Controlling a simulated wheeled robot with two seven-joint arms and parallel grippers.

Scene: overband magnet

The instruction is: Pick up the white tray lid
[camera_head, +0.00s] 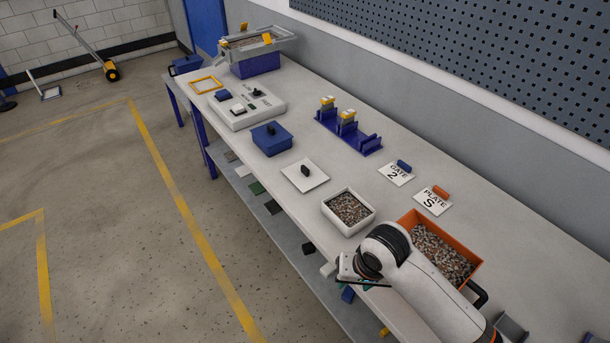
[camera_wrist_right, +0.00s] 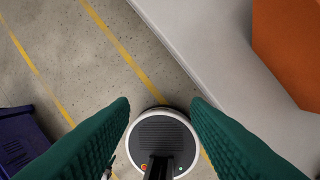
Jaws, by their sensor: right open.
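The white tray lid (camera_head: 305,178) is a flat white square with an upright black handle (camera_head: 306,169). It lies on the bench, beyond and to the left of the white tray (camera_head: 327,209), which is full of mixed gravel. My right gripper (camera_head: 341,279) is at the bench's front edge, nearer than the tray and apart from the lid. In the right wrist view its two green fingers (camera_wrist_right: 160,105) stand wide apart with nothing between them. The lid is not in that view. My left gripper is not in view.
An orange bin (camera_head: 468,272) of gravel stands right of the tray, close to my right arm. A blue lidded box (camera_head: 272,141) stands left of the lid. A blue rack (camera_head: 350,137) and two labelled cards (camera_head: 397,174) are behind. The bench around the lid is clear.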

